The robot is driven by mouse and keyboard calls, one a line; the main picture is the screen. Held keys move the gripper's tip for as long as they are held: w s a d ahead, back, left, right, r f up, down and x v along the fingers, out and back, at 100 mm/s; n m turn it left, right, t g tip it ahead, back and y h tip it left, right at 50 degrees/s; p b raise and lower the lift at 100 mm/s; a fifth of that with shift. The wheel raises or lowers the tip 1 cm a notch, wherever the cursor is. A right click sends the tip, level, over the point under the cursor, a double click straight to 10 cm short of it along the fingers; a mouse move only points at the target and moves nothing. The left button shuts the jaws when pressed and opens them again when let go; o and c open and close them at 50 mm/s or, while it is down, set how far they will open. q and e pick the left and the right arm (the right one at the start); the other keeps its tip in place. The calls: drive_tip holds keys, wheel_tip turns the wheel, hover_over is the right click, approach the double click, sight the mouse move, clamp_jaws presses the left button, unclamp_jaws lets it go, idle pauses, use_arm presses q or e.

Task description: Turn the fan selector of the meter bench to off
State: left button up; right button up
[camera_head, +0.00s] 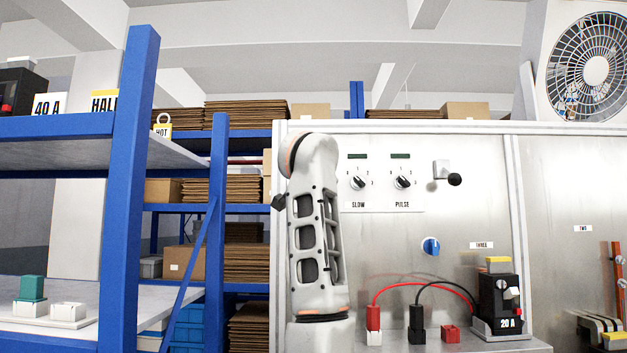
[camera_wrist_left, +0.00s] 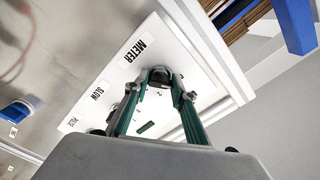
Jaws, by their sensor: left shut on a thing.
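The meter bench's steel panel (camera_head: 470,210) carries a white plate with black knobs marked SLOW (camera_head: 358,183) and PULSE (camera_head: 403,182). A blue knob (camera_head: 430,246) sits lower, apart from the plate. In the left wrist view my left gripper (camera_wrist_left: 161,92) is shut on the dark knob marked METER (camera_wrist_left: 160,75), whose pointer setting I cannot read. In the head view my left arm hides that knob and the gripper. No label reading "fan" shows, so I cannot tell which knob is the fan selector. My right gripper is not in view.
A fan (camera_head: 590,65) stands on top of the bench. Red and black leads (camera_head: 425,285) and a 20 A breaker (camera_head: 497,300) sit on the ledge below. A black-ended lever (camera_head: 454,179) juts out right of the plate. Blue shelving (camera_head: 130,190) stands at the left.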

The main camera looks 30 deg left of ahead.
use_arm(q)
drive_tip(key=shift+n, duration=1)
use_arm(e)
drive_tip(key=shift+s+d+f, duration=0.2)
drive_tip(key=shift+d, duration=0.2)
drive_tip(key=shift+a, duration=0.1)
use_arm(q)
drive_tip(key=o, duration=1.1)
